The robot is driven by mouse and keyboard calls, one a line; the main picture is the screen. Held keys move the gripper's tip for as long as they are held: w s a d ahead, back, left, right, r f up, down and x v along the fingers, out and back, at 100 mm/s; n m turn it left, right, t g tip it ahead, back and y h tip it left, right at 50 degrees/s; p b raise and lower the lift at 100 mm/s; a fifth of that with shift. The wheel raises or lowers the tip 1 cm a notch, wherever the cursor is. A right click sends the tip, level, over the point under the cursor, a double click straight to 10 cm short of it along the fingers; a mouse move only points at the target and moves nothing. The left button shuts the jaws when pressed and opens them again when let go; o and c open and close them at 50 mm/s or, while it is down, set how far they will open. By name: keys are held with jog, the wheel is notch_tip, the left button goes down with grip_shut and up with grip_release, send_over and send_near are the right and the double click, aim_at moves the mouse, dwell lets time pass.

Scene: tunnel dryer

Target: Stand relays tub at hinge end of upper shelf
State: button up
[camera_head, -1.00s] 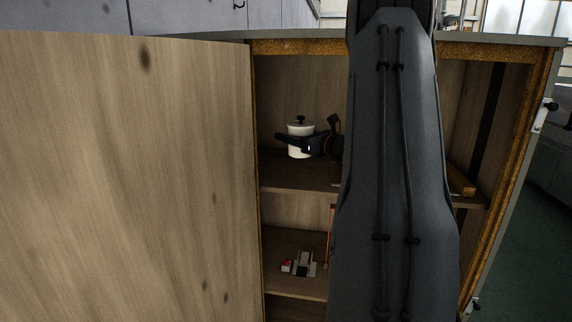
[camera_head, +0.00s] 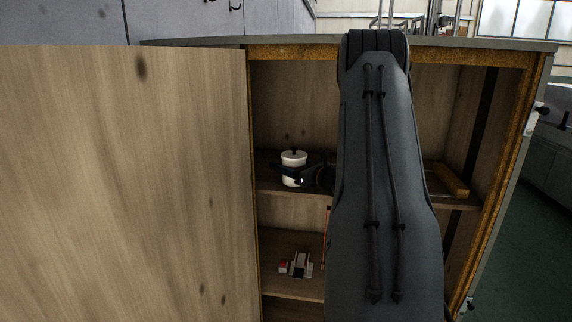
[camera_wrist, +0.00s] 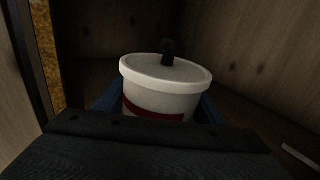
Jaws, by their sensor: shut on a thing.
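The relays tub (camera_head: 293,159) is a white pot with a lid and a black knob. It is upright at the left, hinge end of the upper shelf (camera_head: 275,186), near the opened door (camera_head: 120,180). My gripper (camera_head: 296,178) is shut on the tub from the right. In the wrist view the tub (camera_wrist: 165,88) shows a dark red band, with blue finger parts on both sides. The tub's base is hidden there, and I cannot tell whether it touches the shelf.
A yellow-brown block (camera_head: 451,180) lies at the right of the upper shelf. A small red, white and grey item (camera_head: 297,264) sits on the shelf below. The cabinet's left frame edge (camera_head: 253,200) is close to the tub. My arm hides the middle of the cabinet.

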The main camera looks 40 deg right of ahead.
jog(key=shift+f, duration=0.15)
jog(key=o, duration=1.4)
jog(key=shift+o, duration=0.2)
jog(key=shift+r, duration=0.2)
jog(key=s, duration=0.2)
jog(key=s+b, duration=0.1)
jog(key=s, duration=0.2)
jog(key=s+d, duration=0.1)
jog(key=s, duration=0.1)
jog(key=shift+s, duration=0.25)
